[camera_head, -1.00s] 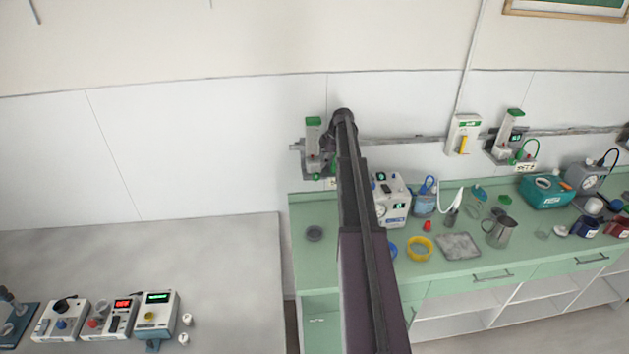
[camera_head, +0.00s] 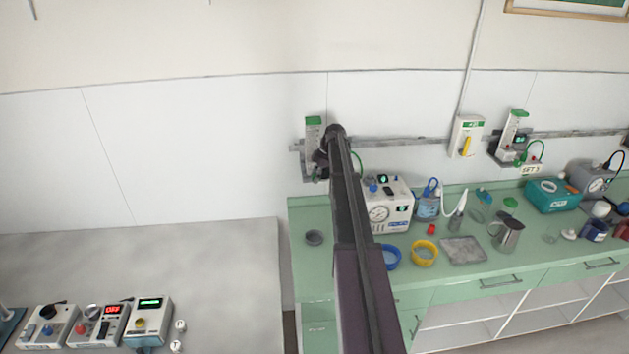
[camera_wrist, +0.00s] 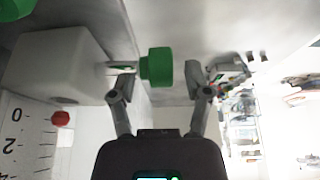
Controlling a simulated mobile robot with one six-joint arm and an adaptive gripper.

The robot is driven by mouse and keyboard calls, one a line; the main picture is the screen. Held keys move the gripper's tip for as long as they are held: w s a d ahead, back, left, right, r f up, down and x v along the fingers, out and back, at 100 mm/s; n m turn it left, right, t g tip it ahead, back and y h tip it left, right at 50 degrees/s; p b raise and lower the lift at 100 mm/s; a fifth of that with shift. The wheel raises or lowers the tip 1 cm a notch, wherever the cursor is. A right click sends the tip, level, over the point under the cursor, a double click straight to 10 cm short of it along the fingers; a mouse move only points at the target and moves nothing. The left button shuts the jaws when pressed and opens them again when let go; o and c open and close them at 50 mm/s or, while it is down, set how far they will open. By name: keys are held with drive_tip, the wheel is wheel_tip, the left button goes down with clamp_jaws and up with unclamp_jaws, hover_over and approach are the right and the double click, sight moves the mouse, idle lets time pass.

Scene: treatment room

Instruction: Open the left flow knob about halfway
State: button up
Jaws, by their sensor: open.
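The left flow meter (camera_head: 313,135) hangs on the wall rail in the head view, a clear upright tube with a green top. My arm covers part of its lower right side. In the wrist view, a green ribbed knob (camera_wrist: 157,66) sticks out on a short stem from a pale block (camera_wrist: 60,65). A tube scale (camera_wrist: 20,135) and a small red part show beside it. My gripper (camera_wrist: 160,80) is open, with one finger on each side of the knob. Gaps show beside the knob; contact with the left finger is unclear. In the head view my gripper is mostly hidden behind my arm.
A second flow meter (camera_head: 513,135) hangs farther right on the rail (camera_head: 400,140). Below, the green counter (camera_head: 310,270) holds a white device (camera_head: 388,205), blue and yellow rings, a tray (camera_head: 463,250) and a jug (camera_head: 508,235).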

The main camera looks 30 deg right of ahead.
drive_tip(key=shift+f, duration=0.1)
drive_tip(key=shift+c, duration=0.2)
clamp_jaws()
drive_tip(key=shift+s+a+h, duration=0.1)
drive_tip(key=shift+h, duration=0.2)
